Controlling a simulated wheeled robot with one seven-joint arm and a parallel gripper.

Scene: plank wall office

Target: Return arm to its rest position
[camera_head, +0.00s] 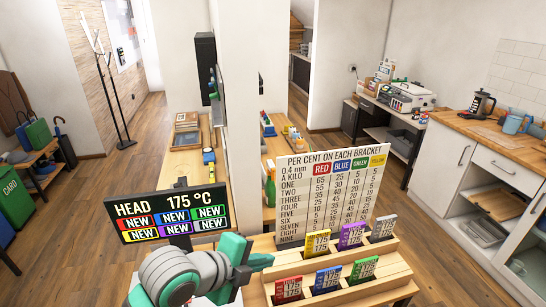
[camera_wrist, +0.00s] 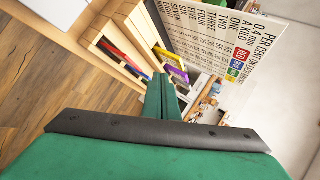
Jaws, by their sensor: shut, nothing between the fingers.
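My gripper (camera_head: 262,262) is low in the head view, beside the left end of the stepped wooden rack (camera_head: 385,293). My grey and green arm links show to its left. In the wrist view the narrow green fingers of my gripper (camera_wrist: 163,90) are together, with nothing seen between them. The rack shows beyond them in that view, tilted. How far the fingertips are from the rack is hard to tell.
The rack holds several coloured cards marked 175, in two rows. A percentage board (camera_head: 335,200) stands behind it. A black display (camera_head: 170,212) reading "HEAD 175 °C" stands behind my arm. A white counter (camera_head: 470,170) is at right; wooden floor (camera_head: 105,215) is open at left.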

